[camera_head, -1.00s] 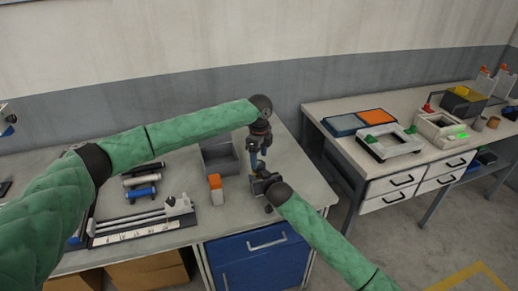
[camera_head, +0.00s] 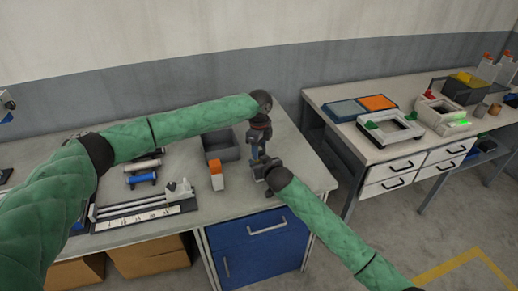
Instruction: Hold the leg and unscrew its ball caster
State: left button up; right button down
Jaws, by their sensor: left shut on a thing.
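My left gripper (camera_head: 257,141) points down over the right end of the near workbench. It is shut on a slim upright thing, which I take to be the leg; the fingers hide most of it. My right gripper (camera_head: 261,168) comes in from the lower right, just below the left one at the lower end of that thing. Whether its jaws are open or shut is too small to tell. The ball caster cannot be made out; the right gripper covers that spot.
A grey open bin (camera_head: 222,147) and an orange-topped white box (camera_head: 216,177) stand left of the grippers. A rack with long rods (camera_head: 140,209) lies farther left. A second bench (camera_head: 335,128) with trays stands to the right, across a gap.

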pick_arm(q)
jog(key=n, duration=0.4)
pick_arm(e)
jog(key=shift+s+a, duration=0.1)
jog(key=shift+a, duration=0.1)
pick_arm(q)
jog(key=n, duration=0.4)
jog(key=shift+w+r, duration=0.1)
jog(key=shift+r, duration=1.05)
pick_arm(e)
jog(key=shift+d, duration=0.1)
pick_arm(q)
jog(key=shift+r, duration=2.05)
pick_arm(e)
jog(key=c, duration=0.9)
grip_release()
jog(key=shift+o, duration=0.2)
